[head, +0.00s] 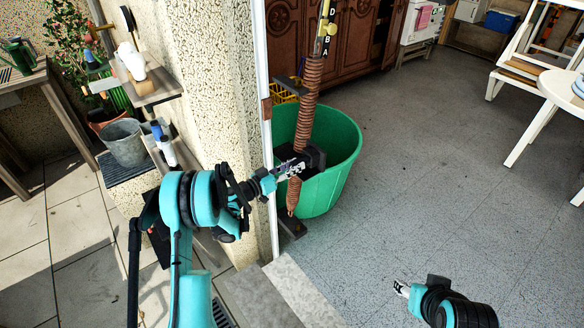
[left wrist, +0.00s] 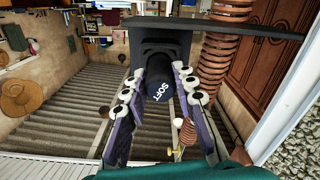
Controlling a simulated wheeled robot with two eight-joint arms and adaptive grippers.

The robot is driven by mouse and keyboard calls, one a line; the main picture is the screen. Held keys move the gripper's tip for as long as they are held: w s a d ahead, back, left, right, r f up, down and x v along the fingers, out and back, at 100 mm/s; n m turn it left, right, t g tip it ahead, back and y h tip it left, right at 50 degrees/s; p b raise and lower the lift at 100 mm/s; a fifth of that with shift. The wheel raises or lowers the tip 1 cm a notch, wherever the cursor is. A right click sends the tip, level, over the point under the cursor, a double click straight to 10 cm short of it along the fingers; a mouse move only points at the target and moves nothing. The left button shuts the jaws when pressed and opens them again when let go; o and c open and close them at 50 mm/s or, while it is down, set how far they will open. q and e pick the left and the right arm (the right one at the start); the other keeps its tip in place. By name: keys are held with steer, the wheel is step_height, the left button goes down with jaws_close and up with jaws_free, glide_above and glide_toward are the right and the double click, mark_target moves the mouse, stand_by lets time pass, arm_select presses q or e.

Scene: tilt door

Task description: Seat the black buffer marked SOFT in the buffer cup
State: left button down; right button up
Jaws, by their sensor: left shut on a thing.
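The black buffer (left wrist: 160,88) with white SOFT lettering sits between the fingertips of my left gripper (left wrist: 159,73) in the left wrist view. My left gripper is shut on it. The buffer's far end meets a black cup-like block (left wrist: 160,42) under a dark plate; I cannot tell how deep it sits in it. In the head view my left gripper (head: 292,167) reaches a black block (head: 317,157) beside the rusty coil spring; the buffer is hard to make out there. My right gripper (head: 401,288) is low at the right, away from these things, its jaw opening unclear.
The rusty coil spring (head: 309,90) stands upright close to my left gripper, below a lettered strip (head: 327,25). A green tub (head: 342,178) is behind it. A white post (head: 261,60) and pale wall (head: 213,80) are at the left. The grey floor (head: 450,170) at right is clear.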

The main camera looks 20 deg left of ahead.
arm_select(q)
steer(key=shift+x, duration=0.95)
steer(key=c, duration=1.1)
jaws_free()
steer(key=shift+c, duration=0.2)
steer(key=v, duration=1.2)
steer(key=shift+d, duration=0.1)
